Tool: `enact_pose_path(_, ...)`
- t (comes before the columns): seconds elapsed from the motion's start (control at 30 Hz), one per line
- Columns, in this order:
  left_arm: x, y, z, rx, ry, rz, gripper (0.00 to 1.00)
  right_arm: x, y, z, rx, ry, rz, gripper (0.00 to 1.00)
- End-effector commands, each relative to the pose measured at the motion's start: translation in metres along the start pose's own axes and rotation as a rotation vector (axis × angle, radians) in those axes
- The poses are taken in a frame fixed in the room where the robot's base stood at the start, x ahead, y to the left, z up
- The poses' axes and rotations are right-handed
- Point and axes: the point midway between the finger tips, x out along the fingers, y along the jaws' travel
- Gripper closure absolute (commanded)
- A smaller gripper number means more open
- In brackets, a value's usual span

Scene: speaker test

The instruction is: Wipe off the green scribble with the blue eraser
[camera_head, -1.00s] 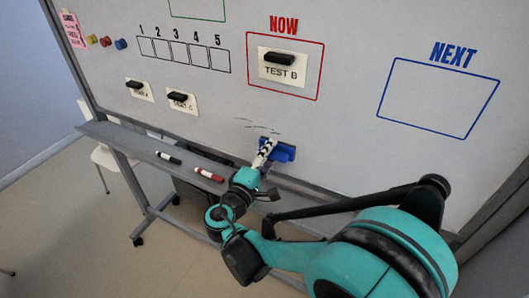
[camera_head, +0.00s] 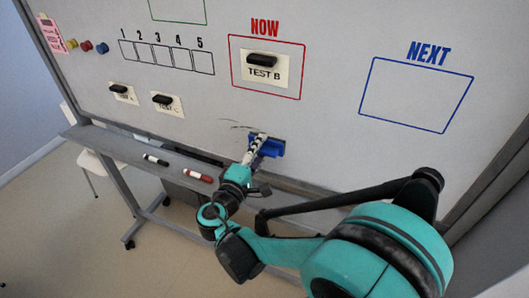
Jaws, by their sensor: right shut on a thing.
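My right gripper (camera_head: 257,146) is shut on the blue eraser (camera_head: 270,148), low on the whiteboard (camera_head: 330,150). The eraser looks close against the board, but I cannot tell whether it touches. Thin dark strokes of the scribble (camera_head: 238,125) show just up and left of the eraser; their green colour is hard to make out. The gripper and eraser may hide part of it. My left gripper is not in view.
A tray ledge (camera_head: 128,150) with a black marker (camera_head: 156,160) and a red marker (camera_head: 197,176) runs below the board. Magnet cards, TEST B (camera_head: 265,76) among them, sit higher up. The board right of the eraser is clear.

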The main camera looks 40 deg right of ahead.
Motion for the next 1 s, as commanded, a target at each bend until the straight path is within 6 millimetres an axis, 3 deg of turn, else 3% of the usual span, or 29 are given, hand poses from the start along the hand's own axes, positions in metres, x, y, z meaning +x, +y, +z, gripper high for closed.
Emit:
enact_pose_path(0.7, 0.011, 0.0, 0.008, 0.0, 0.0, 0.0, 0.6, 0.002, -0.001, -0.051, 0.0, 0.001, 0.0, 0.81)
enact_pose_path(1.0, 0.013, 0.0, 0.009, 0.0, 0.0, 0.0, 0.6, 0.002, 0.0, -0.064, 0.0, 0.0, 0.0, 0.81)
